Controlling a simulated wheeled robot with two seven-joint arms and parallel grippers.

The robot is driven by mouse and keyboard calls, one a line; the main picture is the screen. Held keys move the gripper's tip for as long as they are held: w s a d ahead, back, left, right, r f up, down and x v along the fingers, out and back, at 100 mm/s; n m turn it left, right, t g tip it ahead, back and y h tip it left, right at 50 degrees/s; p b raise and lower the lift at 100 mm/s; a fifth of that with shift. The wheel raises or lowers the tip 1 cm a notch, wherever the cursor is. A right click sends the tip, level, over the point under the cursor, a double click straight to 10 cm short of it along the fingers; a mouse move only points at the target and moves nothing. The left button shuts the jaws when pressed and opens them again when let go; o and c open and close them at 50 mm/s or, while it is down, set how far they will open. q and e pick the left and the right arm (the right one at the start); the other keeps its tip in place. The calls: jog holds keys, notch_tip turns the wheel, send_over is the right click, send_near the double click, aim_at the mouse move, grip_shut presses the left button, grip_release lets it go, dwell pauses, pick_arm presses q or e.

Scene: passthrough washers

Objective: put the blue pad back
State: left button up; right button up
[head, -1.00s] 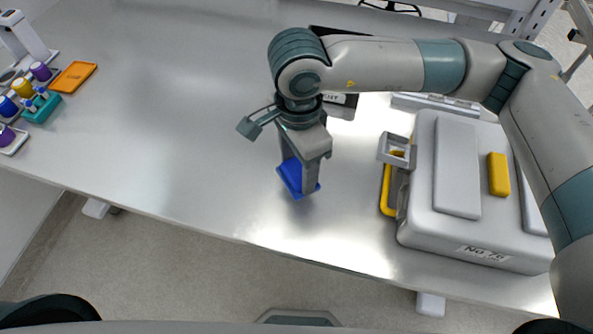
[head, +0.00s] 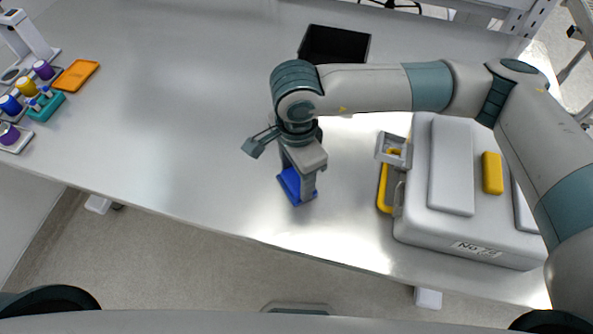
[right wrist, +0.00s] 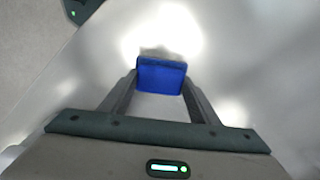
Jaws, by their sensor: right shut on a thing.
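The blue pad (head: 289,185) is a flat blue piece low over or on the grey table, near its front edge; I cannot tell whether it touches the table. My right gripper (head: 300,188) points down and is shut on it. In the right wrist view the pad (right wrist: 161,77) sits between the tips of the two fingers of my right gripper (right wrist: 160,84). One finger covers part of the pad in the head view. My left gripper is not in view.
A grey machine (head: 450,190) with a yellow block (head: 492,173) on top stands to the right. A black bin (head: 334,45) is behind my arm. An orange tray (head: 76,75) and a teal rack (head: 46,106) stand far left. The table's left-middle is clear.

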jog(key=shift+f+b, duration=0.15)
jog(key=shift+b, duration=0.15)
jog(key=o, duration=1.2)
jog(key=shift+r, duration=0.2)
